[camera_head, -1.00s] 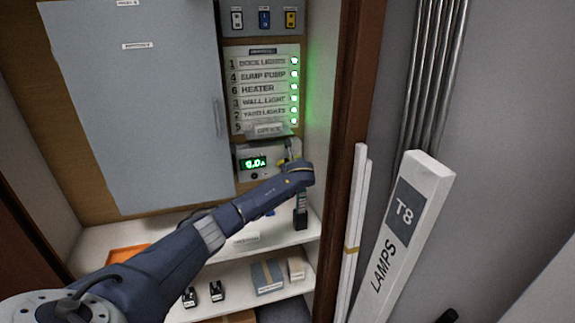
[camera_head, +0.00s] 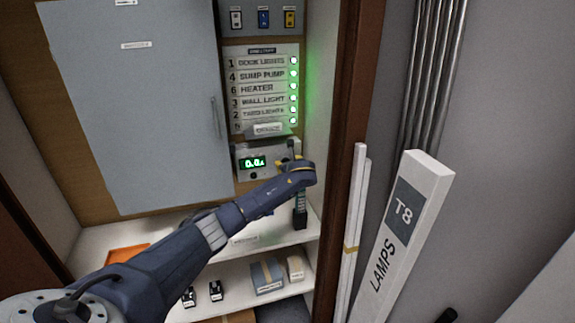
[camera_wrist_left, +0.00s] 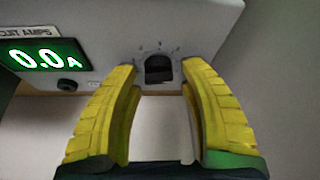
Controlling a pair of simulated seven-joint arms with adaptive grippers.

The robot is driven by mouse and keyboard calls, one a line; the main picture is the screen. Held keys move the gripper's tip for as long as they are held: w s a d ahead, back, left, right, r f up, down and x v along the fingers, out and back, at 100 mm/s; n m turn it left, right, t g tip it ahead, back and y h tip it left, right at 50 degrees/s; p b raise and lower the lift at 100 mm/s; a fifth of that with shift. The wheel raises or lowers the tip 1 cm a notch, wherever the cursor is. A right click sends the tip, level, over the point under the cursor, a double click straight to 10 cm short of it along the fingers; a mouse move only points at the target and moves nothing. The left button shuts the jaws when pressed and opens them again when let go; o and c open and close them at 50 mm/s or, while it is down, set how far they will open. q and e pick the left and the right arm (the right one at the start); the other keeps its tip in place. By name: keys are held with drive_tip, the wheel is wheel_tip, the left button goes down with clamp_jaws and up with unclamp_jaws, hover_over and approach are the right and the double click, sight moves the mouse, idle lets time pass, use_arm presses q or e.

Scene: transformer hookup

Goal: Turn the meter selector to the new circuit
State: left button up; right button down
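The meter is a light grey box (camera_head: 243,176) with a green display reading 0.0 A. It also shows in the left wrist view (camera_wrist_left: 110,30). Its selector is a small dark knob (camera_wrist_left: 158,69) with tick marks around its top. My left gripper (camera_head: 292,157) is at the right part of the meter front. In the left wrist view, its two yellow-padded fingers (camera_wrist_left: 160,82) are open, one on each side of the knob. Visible gaps separate them from the knob in the picture; depth is hard to judge. The knob is hidden in the head view. My right gripper is not in view.
A labelled circuit list (camera_head: 262,90) with lit green lamps is above the meter. A small ledge (camera_head: 267,130) juts out between them. A grey cabinet door (camera_head: 140,110) is at left, the brown cabinet post (camera_head: 350,100) at right. Shelves below hold small boxes.

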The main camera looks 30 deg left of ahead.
use_arm(q)
drive_tip(key=shift+o, duration=0.6)
drive_tip(key=shift+a, duration=0.1)
drive_tip(key=shift+r, duration=0.1)
drive_tip(key=v, duration=1.2)
